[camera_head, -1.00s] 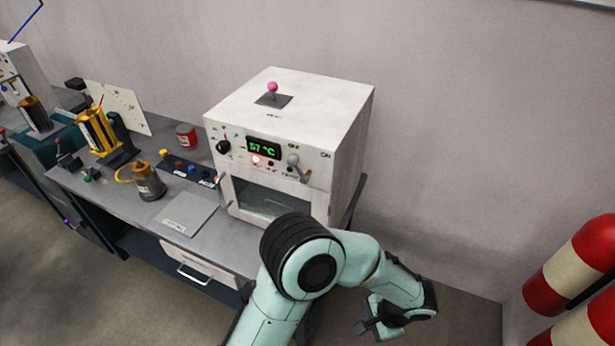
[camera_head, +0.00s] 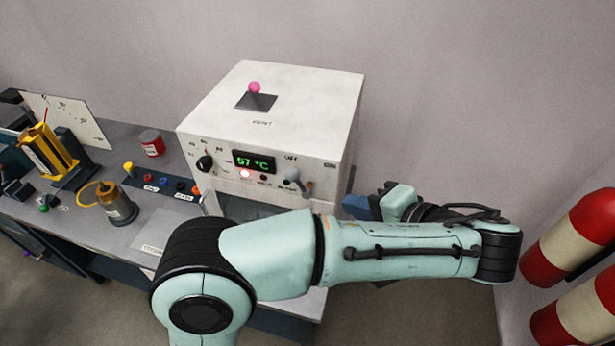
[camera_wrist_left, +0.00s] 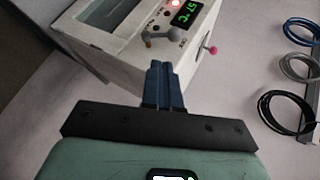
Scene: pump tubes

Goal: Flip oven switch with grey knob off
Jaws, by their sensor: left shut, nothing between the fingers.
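The white oven (camera_head: 262,110) stands on the bench, with a green display (camera_head: 254,161) reading 57 °C and a lit red lamp. The switch with the grey knob (camera_head: 291,175) is on the right of its front panel, near the OFF and ON labels. The knob also shows in the left wrist view (camera_wrist_left: 174,33), just beyond my fingertips. My left gripper (camera_head: 347,205) is shut and empty, to the right of the switch and apart from it. In the left wrist view my blue fingers (camera_wrist_left: 160,67) are together. My right gripper is out of view.
A pink knob (camera_head: 254,87) is on the oven's top and a black dial (camera_head: 205,163) on its panel. Red-and-white cylinders (camera_head: 575,240) stand at the right. A red can (camera_head: 152,143) and a brass pot (camera_head: 117,206) are on the bench. Hoses (camera_wrist_left: 290,110) hang at right.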

